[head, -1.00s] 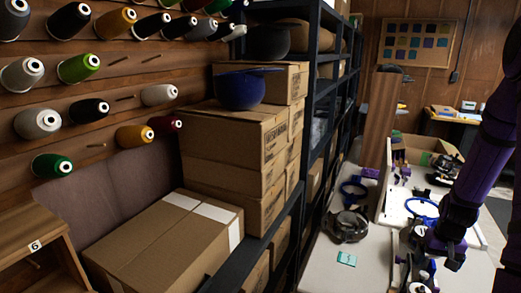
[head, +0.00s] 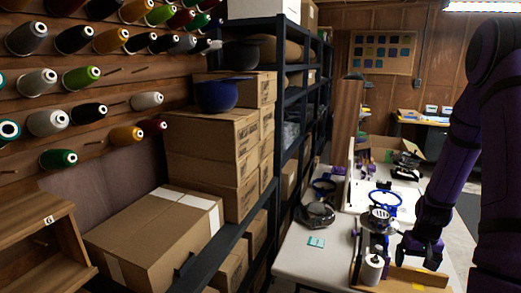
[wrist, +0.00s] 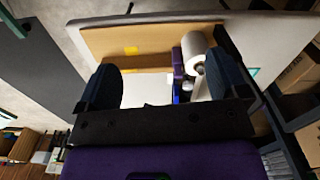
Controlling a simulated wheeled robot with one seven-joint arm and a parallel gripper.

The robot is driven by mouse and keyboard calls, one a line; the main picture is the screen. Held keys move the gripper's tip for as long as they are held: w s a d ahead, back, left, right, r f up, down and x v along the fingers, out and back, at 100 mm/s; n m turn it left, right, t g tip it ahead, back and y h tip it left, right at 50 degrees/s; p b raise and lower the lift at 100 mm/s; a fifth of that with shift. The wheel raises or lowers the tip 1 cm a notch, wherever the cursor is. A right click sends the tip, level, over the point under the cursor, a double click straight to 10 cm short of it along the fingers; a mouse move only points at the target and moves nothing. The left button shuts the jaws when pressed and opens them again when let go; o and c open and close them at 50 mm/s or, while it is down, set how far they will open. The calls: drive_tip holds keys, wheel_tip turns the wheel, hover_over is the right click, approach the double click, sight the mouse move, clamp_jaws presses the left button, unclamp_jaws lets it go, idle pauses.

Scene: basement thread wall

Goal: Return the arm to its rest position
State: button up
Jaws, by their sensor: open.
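My purple arm fills the right side of the head view. My gripper (head: 420,254) hangs at its lower end over the right part of the worktable (head: 298,258), pointing down. In the wrist view my gripper (wrist: 165,78) shows two dark fingers set wide apart, with nothing held between them. The spool also shows in the wrist view (wrist: 194,46), beyond the right finger.
Wooden thread racks with several cones, including a green one (head: 58,158), line the left wall. A dark shelf holds cardboard boxes (head: 212,130) and a blue bowl (head: 217,96).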

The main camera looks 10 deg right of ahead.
drive_tip(key=a+r+n+t, duration=0.1)
drive_tip(key=a+r, duration=0.6)
drive_tip(key=r, duration=0.5)
drive_tip(key=a+r+n+t, duration=0.1)
drive_tip(key=a+r, duration=0.7)
drive_tip(key=r, duration=0.4)
drive_tip(key=s+a+r+n+t, duration=0.3)
drive_tip(key=s+a+r, duration=0.9)
drive_tip(key=s, duration=0.3)
drive_tip(key=shift+r, duration=0.2)
drive_tip(key=shift+d, duration=0.15)
